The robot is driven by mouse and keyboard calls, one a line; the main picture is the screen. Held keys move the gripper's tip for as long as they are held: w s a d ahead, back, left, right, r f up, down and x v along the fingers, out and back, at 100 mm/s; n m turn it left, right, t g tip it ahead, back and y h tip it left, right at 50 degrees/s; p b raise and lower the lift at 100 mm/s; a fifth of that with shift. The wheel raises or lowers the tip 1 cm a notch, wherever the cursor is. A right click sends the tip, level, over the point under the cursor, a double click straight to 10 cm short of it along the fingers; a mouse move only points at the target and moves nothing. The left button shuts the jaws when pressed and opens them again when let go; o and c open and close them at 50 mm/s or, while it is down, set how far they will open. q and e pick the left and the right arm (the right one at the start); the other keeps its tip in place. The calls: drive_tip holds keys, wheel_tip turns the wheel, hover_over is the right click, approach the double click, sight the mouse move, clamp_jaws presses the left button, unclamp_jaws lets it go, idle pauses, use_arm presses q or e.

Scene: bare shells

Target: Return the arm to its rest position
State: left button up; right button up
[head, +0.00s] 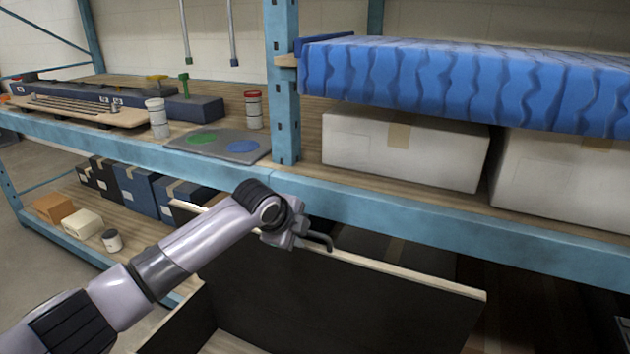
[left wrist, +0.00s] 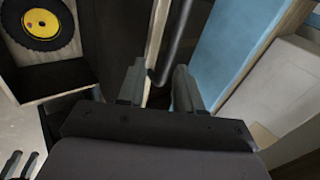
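My left arm reaches in from the left in the head view. Its gripper (head: 314,241) is just above the pale top edge of a dark-faced wooden panel (head: 330,305), close to a dark bent handle (head: 326,238). In the left wrist view the two fingers of my left gripper (left wrist: 158,78) are apart. The dark rod of the handle (left wrist: 174,42) runs down toward the gap between the fingertips. I cannot tell whether they touch it.
A blue shelf beam (head: 430,222) and upright (head: 283,95) stand close beyond the gripper. White boxes (head: 400,150) sit on the shelf at right, under a blue slab (head: 450,80). A yellow-centred black disc (left wrist: 40,24) is beside the gripper in the left wrist view.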

use_arm(q)
drive_tip(key=s+d+f+n+h+p, duration=0.1)
drive_tip(key=s+d+f+n+h, duration=0.2)
drive_tip(key=s+f+n, duration=0.95)
drive_tip(key=s+a+f+n+t+y, duration=0.1)
drive_tip(key=s+a+f+n, duration=0.1)
drive_tip(key=s+a, duration=0.3)
drive_tip(key=s+a+f+n+t+y, duration=0.1)
drive_tip(key=s+a+f+n, duration=0.1)
drive_tip(key=s, duration=0.8)
drive_tip(key=s+a+f+n+t+y, duration=0.1)
drive_tip(key=s+a+f+n, duration=0.1)
drive_tip(key=s+a+f, duration=0.2)
drive_tip(key=s+a+p, duration=0.1)
drive_tip(key=s+a, duration=0.2)
drive_tip(key=s, duration=0.1)
drive_tip(key=shift+s+a+n+y, duration=0.35)
drive_tip(key=shift+y, duration=0.05)
drive_tip(key=shift+w+d, duration=0.1)
drive_tip(key=shift+d, duration=0.05)
